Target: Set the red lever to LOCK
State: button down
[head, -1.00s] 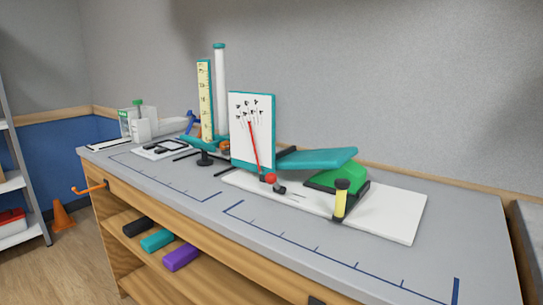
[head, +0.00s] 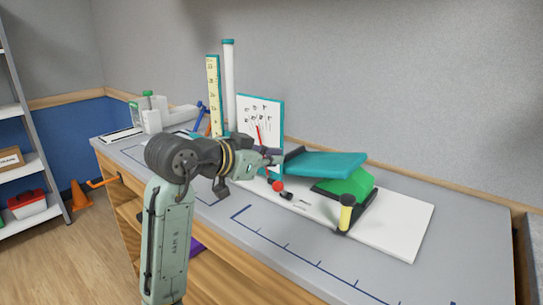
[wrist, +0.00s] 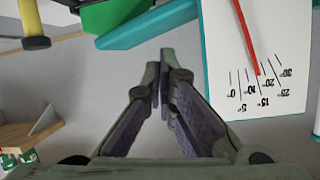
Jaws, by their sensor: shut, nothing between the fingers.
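A lever with a round red knob (head: 278,186) stands low on the white base plate (head: 400,226), in front of the dial board. A small dark part (head: 287,195) is beside the knob. No LOCK lettering is readable. A thin red pointer (head: 258,135) crosses the white dial board (head: 262,108); in the wrist view the pointer (wrist: 247,38) lies near the 15° to 20° marks. My gripper (head: 277,156) is shut and empty, above the red knob and in front of the board. Its fingertips (wrist: 165,62) meet in the wrist view. The knob is not seen there.
A teal ramp (head: 325,164) and green block (head: 350,186) are right of my gripper. A yellow post with a black cap (head: 346,213) stands in front of them. A yellow ruler (head: 213,95) and white tube (head: 229,80) stand behind left. The front right bench (head: 400,280) is clear.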

jog(key=p, duration=0.2)
send_over(280, 186)
jog(key=w+d, duration=0.1)
jog(key=d, duration=0.1)
jog(key=f, duration=0.2)
jog(key=shift+s+a+f+p, duration=0.15)
jog(key=shift+a+f, duration=0.15)
jog(key=shift+f, duration=0.3)
jog(key=shift+w+a+f+p, duration=0.15)
jog(key=shift+a+f, duration=0.15)
jog(key=shift+f, duration=0.25)
jog(key=shift+s+a+f, duration=0.25)
jog(key=shift+s+f, duration=0.1)
jog(key=shift+f, duration=0.15)
jog(key=shift+s+a+f+b, duration=0.15)
jog(key=shift+f+b, duration=0.25)
jog(key=shift+b, duration=0.25)
jog(key=b, duration=0.1)
jog(key=f+t+b, duration=0.1)
jog(key=b, duration=0.1)
jog(key=shift+s+a+f+h, duration=0.1)
jog(key=shift+s+a+h, duration=0.15)
jog(key=shift+s+h, duration=0.15)
jog(key=shift+s+a+t+h+b, duration=0.15)
jog(key=shift+t+h+b, duration=0.15)
jog(key=shift+b, duration=0.45)
jog(key=shift+s+a, duration=0.1)
